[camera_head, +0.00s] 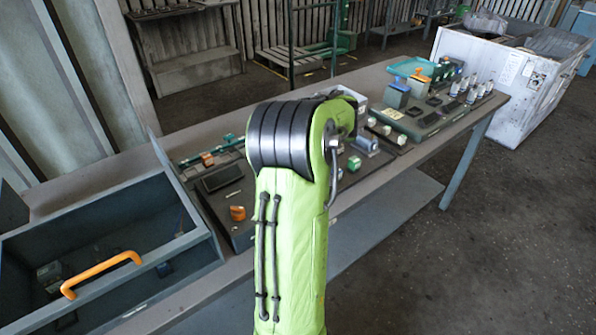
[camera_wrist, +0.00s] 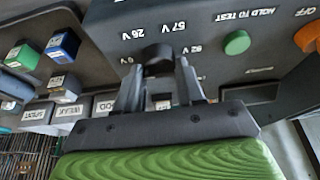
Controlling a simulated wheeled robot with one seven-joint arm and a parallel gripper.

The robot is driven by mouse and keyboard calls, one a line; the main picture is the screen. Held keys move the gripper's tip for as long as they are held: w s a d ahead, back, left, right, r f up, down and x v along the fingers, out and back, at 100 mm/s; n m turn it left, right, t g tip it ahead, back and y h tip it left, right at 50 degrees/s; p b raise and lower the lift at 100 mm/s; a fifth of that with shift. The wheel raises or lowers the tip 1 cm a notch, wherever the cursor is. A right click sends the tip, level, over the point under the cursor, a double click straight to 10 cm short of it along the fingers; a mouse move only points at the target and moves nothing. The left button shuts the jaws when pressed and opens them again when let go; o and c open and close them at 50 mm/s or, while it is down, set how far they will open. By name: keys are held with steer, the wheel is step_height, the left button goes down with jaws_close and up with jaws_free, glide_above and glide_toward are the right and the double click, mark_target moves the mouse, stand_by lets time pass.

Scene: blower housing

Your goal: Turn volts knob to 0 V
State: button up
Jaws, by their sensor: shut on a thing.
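The volts knob (camera_wrist: 157,54) is a dark round knob on a grey panel face in the wrist view. Labels reading 26 V, 57 V and 92 V stand around it, with what looks like a 0 at the left. The text appears upside down. My gripper (camera_wrist: 159,73) has one finger on each side of the knob and is shut on it. I cannot tell which label the knob points at. In the head view my green arm hides the gripper and the knob.
A green button (camera_wrist: 237,42) marked HOLD TO TEST and an orange knob (camera_wrist: 308,36) marked OFF sit right of the volts knob. Several coloured blocks, including a blue one (camera_wrist: 62,46), lie left. In the head view an open drawer (camera_head: 100,289) with an orange handle stands left.

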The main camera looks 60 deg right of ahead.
steer(key=o, duration=1)
steer(key=shift+o, duration=0.2)
steer(key=p+v, duration=0.4)
steer(key=v, duration=1.1)
steer(key=shift+r+p, duration=0.4)
steer(key=shift+a, duration=0.1)
